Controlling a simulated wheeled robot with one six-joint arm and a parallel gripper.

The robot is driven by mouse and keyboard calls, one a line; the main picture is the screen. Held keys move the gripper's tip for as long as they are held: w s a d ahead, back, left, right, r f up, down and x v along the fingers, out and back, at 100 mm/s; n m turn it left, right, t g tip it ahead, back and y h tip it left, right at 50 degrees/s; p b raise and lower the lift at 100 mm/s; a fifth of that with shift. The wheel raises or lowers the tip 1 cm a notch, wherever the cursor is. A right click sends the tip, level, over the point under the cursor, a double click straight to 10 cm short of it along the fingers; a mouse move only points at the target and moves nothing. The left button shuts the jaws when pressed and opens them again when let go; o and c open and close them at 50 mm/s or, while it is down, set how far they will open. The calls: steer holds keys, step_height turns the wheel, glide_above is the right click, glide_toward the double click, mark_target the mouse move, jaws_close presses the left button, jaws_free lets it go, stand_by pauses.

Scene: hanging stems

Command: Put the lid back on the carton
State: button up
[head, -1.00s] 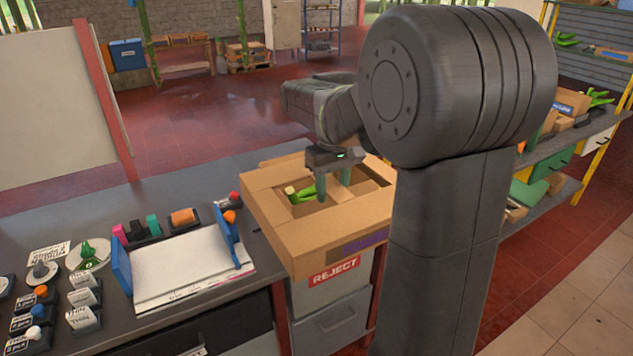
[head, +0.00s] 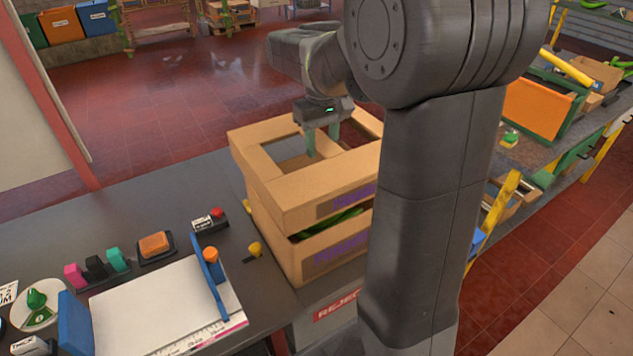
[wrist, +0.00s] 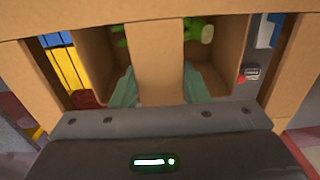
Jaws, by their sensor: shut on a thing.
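The lid (head: 300,199), an open cardboard frame with a bar across its middle, is raised over the carton (head: 315,262). A gap with green stems (head: 336,222) shows between them at the front, so the lid looks unseated there; my arm hides their right side. My gripper (head: 322,142) points down into the lid's opening. In the wrist view, its fingers (wrist: 158,88) are either side of the lid's bar (wrist: 157,50) and shut on it. Green stems (wrist: 196,27) show beyond the bar.
The carton stands at the right end of the dark bench (head: 165,190). A yellow knob (head: 255,249), a red button (head: 217,212) and a white sheet (head: 150,305) with blue guides are to its left. A REJECT bin (head: 336,308) is below. A shelf with an orange crate (head: 535,106) stands right.

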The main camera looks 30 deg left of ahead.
step_height(320, 180, down, 10)
steer(key=p, duration=0.1)
steer(key=shift+w, duration=0.15)
steer(key=shift+a, duration=0.1)
steer(key=shift+f+b, duration=0.3)
steer(key=shift+f, duration=0.25)
steer(key=o, duration=1.2)
steer(key=shift+r, duration=0.1)
step_height(320, 180, up, 13)
